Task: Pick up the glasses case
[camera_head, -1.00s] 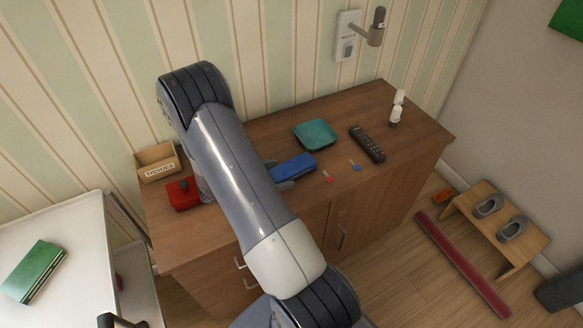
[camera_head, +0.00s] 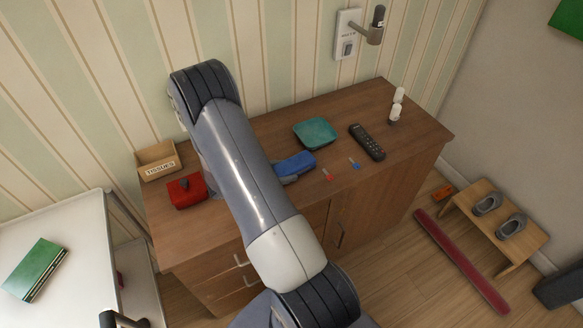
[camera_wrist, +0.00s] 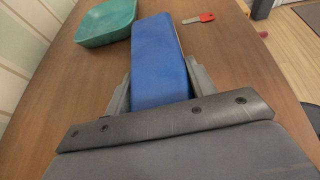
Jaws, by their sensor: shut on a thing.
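The glasses case is a blue oblong box (camera_head: 294,163) on or just above the brown cabinet top, right of my arm in the head view. It also shows in the wrist view (camera_wrist: 158,62), lying lengthwise between the two grey fingers. My gripper (camera_wrist: 160,88) is shut on the near part of the case, with one finger on each side. In the head view most of my gripper is hidden behind my arm, and only a grey finger shows beside the case. I cannot tell whether the case is clear of the wood.
A teal dish (camera_head: 315,132) stands just behind the case. A red key (camera_head: 327,175), a blue key (camera_head: 354,164) and a dark remote (camera_head: 367,142) lie to the right. A red box (camera_head: 187,191) and a tissues box (camera_head: 158,161) are at the left.

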